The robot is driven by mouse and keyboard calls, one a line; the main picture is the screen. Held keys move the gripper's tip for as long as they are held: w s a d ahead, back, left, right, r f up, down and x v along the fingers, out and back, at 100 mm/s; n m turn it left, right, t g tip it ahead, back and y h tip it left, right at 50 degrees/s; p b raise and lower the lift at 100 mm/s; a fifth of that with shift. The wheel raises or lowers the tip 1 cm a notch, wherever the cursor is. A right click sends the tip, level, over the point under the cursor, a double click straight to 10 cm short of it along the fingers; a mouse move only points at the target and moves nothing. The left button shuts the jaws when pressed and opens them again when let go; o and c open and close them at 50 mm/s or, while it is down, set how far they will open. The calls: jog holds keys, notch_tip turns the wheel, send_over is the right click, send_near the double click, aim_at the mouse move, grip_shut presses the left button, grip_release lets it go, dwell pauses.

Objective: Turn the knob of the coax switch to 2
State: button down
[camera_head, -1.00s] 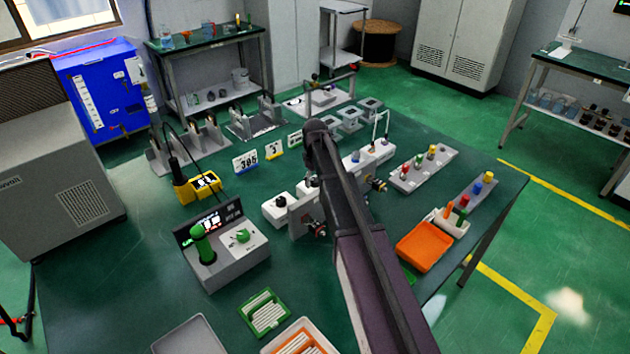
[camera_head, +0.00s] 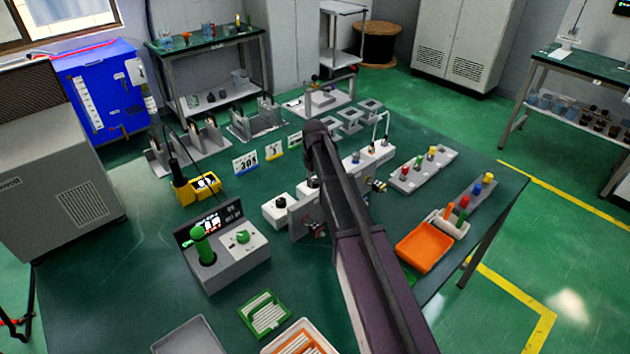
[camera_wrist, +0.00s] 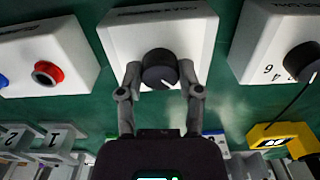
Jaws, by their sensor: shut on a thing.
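The coax switch is a white box (camera_wrist: 190,32) in the middle of the wrist view, with upside-down lettering along its far edge that is hard to read. Its round black knob (camera_wrist: 159,66) stands on the near part of the top face. A white pointer line on the knob points toward the lower right of the wrist view. My gripper (camera_wrist: 159,77) has one finger on each side of the knob and is shut on it. The numbers around the knob are hidden or too small to read. In the head view my arm hides most of the switch and knob.
A white box with a red button (camera_wrist: 48,73) stands to the left in the wrist view. Another white box with a black knob (camera_wrist: 302,62) stands to the right. A yellow meter (camera_wrist: 282,137) lies near the right. Green table shows between the boxes.

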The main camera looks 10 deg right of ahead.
jog(key=m, duration=0.4)
jog(key=shift+m, duration=2.2)
jog(key=shift+c, duration=1.3)
grip_release()
jog(key=shift+n, duration=0.4)
